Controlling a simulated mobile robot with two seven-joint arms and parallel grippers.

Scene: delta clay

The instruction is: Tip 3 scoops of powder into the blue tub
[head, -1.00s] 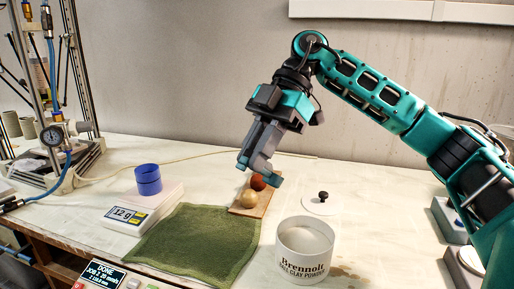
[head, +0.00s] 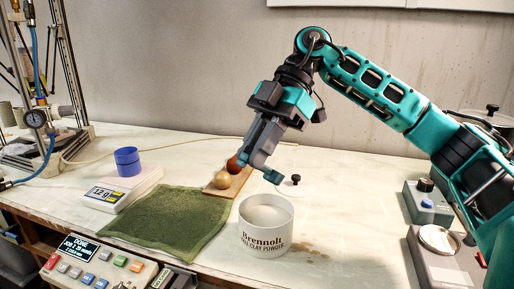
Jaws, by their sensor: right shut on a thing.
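The blue tub (head: 127,161) stands upright on a white scale (head: 120,190) that reads 12 g. The inside of the blue tub is not clear. A white tub labelled clay powder (head: 266,228) stands open at the front, with pale powder (head: 267,212) inside. My right gripper (head: 259,169) is shut, above and behind the white tub, near the wooden board. What it holds is too hidden to make out. My left gripper is not in view.
A wooden board (head: 216,190) carries a brown ball (head: 233,165) and a beige ball (head: 222,180). A green cloth (head: 165,220) lies between the scale and white tub. A white lid (head: 292,188) lies behind. Devices stand at right.

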